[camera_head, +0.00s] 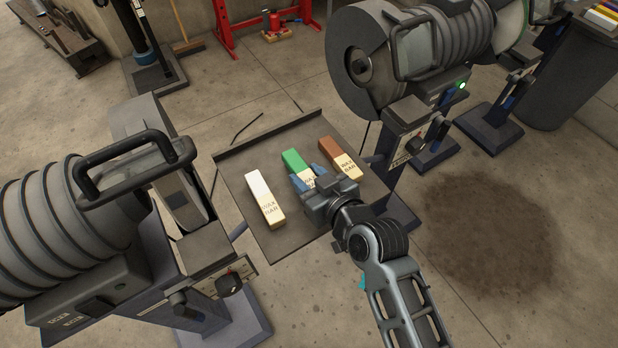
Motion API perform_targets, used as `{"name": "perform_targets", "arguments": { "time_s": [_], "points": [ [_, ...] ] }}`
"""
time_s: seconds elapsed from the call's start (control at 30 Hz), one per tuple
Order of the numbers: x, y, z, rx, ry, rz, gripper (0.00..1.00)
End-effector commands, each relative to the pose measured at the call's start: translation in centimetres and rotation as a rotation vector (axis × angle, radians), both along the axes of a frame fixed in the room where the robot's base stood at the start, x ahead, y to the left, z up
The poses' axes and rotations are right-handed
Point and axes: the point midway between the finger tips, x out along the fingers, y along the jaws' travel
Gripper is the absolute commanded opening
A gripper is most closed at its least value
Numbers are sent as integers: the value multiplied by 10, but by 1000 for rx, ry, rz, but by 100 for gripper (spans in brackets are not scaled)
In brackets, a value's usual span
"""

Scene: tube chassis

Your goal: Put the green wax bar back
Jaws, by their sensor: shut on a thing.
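The green wax bar (293,160) has a green end and a cream label end with dark lettering. It lies over the grey tray (293,236), between a white bar and a brown bar. My gripper (308,179) is shut on the green wax bar near its label end, and the fingers and wrist hide part of the label. I cannot tell whether the bar touches the tray or is held slightly above it.
The white wax bar (264,200) lies left of the green one and the brown wax bar (338,158) right of it, close to my gripper. Grinding machines stand on both sides, one at left (75,225) and one at right (400,60).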

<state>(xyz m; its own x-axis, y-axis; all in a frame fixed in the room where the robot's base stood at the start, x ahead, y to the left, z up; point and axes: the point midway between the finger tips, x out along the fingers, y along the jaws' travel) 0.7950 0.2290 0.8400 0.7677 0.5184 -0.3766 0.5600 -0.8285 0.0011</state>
Motion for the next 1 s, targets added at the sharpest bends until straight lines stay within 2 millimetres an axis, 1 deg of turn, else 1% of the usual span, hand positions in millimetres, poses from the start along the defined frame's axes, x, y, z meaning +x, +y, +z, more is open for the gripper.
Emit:
{"name": "perform_targets", "arguments": {
  "time_s": [0.03, 0.1, 0.37, 0.5, 0.53, 0.77, 0.8, 1.0],
  "points": [
    [0, 0, -6, -1, 1, 0, 10],
    [0, 0, -10, 1, -2, -1, 10],
    [1, 0, -11, 0, -2, -1, 10],
    [1, 0, -15, 0, -2, -1, 10],
    [0, 0, -15, 0, -1, 0, 42],
    [0, 0, -14, 0, -1, 0, 64],
    [0, 0, -14, 0, -1, 0, 66],
    [0, 0, -14, 0, -1, 0, 66]
  ]
}}
